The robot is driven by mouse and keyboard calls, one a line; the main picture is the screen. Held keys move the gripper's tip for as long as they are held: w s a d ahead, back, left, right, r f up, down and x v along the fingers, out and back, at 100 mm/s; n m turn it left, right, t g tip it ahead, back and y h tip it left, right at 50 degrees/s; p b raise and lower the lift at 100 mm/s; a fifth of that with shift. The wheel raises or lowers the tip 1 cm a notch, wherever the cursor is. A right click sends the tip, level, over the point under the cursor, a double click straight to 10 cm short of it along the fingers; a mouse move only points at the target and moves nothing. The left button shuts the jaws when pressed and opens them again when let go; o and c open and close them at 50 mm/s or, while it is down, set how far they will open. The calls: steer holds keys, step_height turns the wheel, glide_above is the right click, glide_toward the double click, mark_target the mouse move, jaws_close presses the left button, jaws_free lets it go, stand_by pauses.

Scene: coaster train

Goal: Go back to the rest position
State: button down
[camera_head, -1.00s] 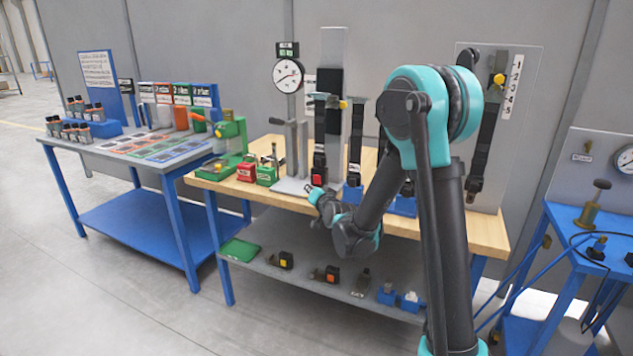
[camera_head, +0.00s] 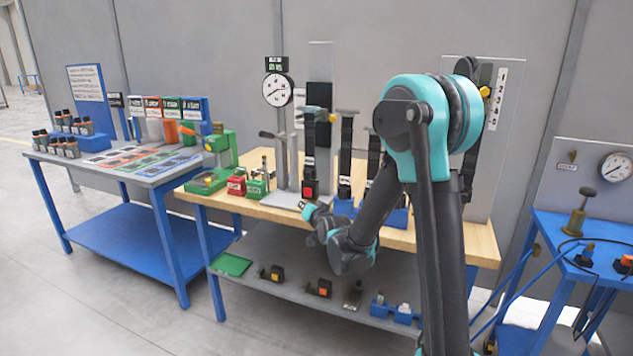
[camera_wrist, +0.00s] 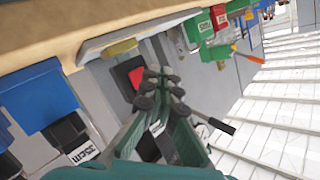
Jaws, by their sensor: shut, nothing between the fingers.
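My arm is bent in front of the wooden-topped workbench (camera_head: 460,241). In the head view, my gripper is mostly hidden behind my own forearm and wrist links. In the wrist view, my gripper (camera_wrist: 162,85) shows with its dark fingers together and nothing between them. Behind the fingers, a black strap with a red button (camera_wrist: 138,76) and a label shows, and I cannot tell the gap between them. In the head view, a black strap with a red button (camera_head: 310,188) hangs on the bench stand just above my wrist.
A dial gauge (camera_head: 277,90) stands at the back of the bench. Red and green boxes (camera_head: 236,186) sit at its left. A lower shelf (camera_head: 255,285) holds small buckles. A blue-framed table (camera_head: 100,160) stands left and another (camera_head: 575,228) right. The floor at front left is clear.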

steer(key=s+d+f+n+g+h, duration=0.1)
steer(key=s+d+f+g+h, duration=0.1)
steer(key=s+d, duration=0.5)
steer(key=s+d+f+g+h, duration=0.2)
steer(key=s+d+f, duration=0.1)
steer(key=s+d, duration=0.4)
steer(key=s+d+f+g+h, duration=0.1)
steer(key=s+d+f+g, duration=0.2)
steer(key=s+d, duration=0.3)
steer(key=s+d+f+n+g+h, duration=0.1)
steer(key=s+d+f+g, duration=0.2)
steer(key=s+d, duration=0.4)
steer(key=s+f, duration=0.1)
steer(key=s, duration=0.7)
steer(key=shift+d+f, duration=0.15)
steer(key=shift+f, duration=0.25)
steer(key=c, duration=2.3)
jaws_free()
